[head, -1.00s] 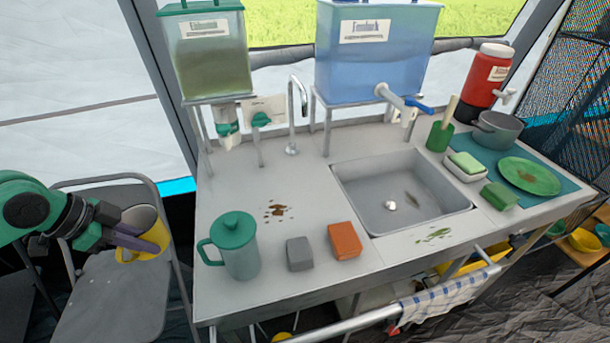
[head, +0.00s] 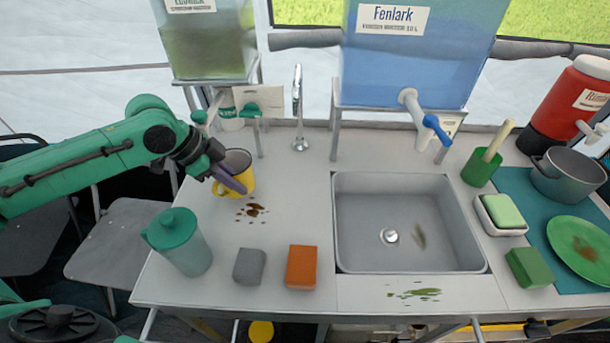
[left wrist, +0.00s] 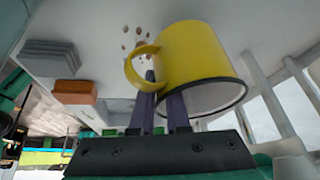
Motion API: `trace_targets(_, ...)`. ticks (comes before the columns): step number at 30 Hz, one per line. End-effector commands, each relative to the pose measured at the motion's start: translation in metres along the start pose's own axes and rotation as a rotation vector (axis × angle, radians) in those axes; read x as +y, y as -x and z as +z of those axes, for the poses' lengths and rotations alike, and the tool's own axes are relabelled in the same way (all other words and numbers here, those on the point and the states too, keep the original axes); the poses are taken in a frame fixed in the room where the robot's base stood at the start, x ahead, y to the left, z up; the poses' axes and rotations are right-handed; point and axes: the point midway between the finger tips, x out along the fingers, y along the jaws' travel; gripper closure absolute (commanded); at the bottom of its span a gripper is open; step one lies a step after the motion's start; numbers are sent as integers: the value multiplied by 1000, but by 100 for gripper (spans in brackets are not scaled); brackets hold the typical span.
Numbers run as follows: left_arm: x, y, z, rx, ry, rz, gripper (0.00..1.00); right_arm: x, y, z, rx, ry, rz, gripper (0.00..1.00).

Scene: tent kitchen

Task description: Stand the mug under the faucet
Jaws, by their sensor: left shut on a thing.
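The yellow mug (head: 246,178) with a dark rim is upright over the left part of the counter, beside a brown stain. I cannot tell whether its base touches the counter. My left gripper (head: 232,182) is shut on it at its left side. In the left wrist view the mug (left wrist: 205,60) shows with its handle by the purple fingers (left wrist: 162,92). A slim chrome faucet (head: 298,105) stands behind and right of the mug. A green-handled tap (head: 252,112) is under the left tank, behind the mug. A blue-handled tap (head: 425,120) juts from the blue tank. My right gripper is out of view.
A green-lidded pitcher (head: 185,245), a grey block (head: 249,266) and an orange block (head: 301,267) stand along the front left. The sink (head: 375,240) is empty in the middle. A green cup (head: 480,166), soap dish and pot are at the right. Counter between mug and sink is clear.

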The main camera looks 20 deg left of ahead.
Motion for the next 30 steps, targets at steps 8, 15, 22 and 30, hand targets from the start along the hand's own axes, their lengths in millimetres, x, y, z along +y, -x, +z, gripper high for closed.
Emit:
trace_targets(8,-5,-24,-54,7,-4,1,100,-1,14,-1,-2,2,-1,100)
trace_targets(15,-11,-54,-108,3,-2,0,100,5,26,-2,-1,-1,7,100)
trace_targets(22,-13,-79,-119,-5,3,-1,100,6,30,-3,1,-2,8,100)
trace_targets(30,-12,-99,-108,-2,0,-3,100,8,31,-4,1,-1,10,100)
